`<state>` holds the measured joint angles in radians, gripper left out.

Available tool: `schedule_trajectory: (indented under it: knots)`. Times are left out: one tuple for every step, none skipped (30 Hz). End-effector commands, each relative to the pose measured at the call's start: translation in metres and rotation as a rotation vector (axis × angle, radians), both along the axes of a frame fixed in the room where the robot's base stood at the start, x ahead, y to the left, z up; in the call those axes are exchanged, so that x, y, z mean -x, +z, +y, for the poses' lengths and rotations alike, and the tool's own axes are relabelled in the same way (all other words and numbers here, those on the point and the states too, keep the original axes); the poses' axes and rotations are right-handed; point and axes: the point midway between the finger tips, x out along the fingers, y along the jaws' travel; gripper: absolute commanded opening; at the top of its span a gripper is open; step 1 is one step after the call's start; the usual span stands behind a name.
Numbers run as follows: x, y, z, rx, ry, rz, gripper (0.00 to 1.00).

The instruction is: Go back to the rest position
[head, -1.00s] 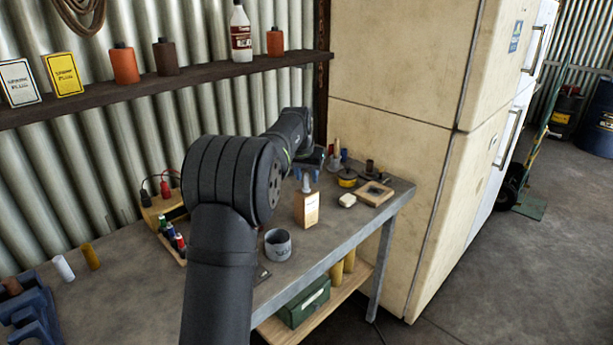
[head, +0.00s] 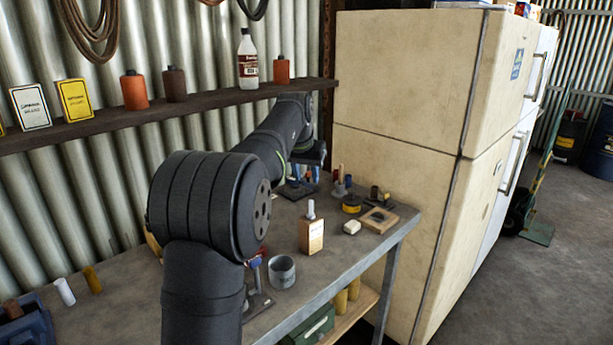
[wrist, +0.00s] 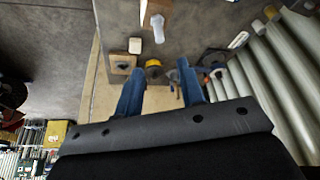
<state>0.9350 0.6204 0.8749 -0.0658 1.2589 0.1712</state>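My gripper (head: 306,174) is above the far end of the grey workbench (head: 345,262), near the corrugated wall, with its blue fingers pointing down. In the wrist view my gripper (wrist: 158,82) shows two blue fingers spread apart with nothing held between them. Beyond the fingers lie a yellow-and-black roll (wrist: 153,68) and a wooden square block (wrist: 122,64) on the bench. My own dark arm hides part of the bench's left half.
On the bench stand a wooden box with a white-topped item (head: 311,236), a grey cup (head: 281,272) and a white block (head: 351,227). A shelf (head: 190,108) with bottles runs along the wall. A cream fridge (head: 400,150) stands at the bench's right end.

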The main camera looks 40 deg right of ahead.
Motion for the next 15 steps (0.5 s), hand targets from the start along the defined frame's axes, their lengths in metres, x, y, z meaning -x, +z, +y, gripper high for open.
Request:
schedule_trajectory:
  knots:
    - [0.0,0.0,0.0,0.0,0.0,0.0,0.36]
    - [0.0,0.0,0.0,0.0,0.0,0.0,0.36]
    - [0.0,-0.001,-0.001,0.0,0.0,0.0,0.36]
    - [0.0,-0.002,-0.001,0.0,0.0,0.0,0.36]
    - [-0.001,-0.004,-0.002,-0.001,0.0,0.0,0.36]
    - [-0.001,-0.007,-0.003,-0.001,0.0,0.0,0.36]
    - [-0.002,-0.01,-0.004,-0.002,0.0,0.001,0.36]
    - [-0.002,-0.013,-0.005,-0.001,0.0,0.002,0.36]
    - [-0.003,-0.018,-0.007,-0.002,0.0,0.002,0.36]
    - [-0.004,-0.023,-0.008,-0.001,0.0,0.002,0.36]
    - [-0.005,-0.028,-0.01,-0.002,0.0,0.002,0.36]
    - [-0.006,-0.036,-0.013,-0.003,0.0,0.003,0.36]
    - [-0.007,-0.041,-0.015,-0.003,0.0,0.003,0.36]
    - [-0.008,-0.047,-0.017,-0.002,0.0,0.002,0.36]
    - [-0.01,-0.054,-0.02,-0.003,0.0,0.003,0.36]
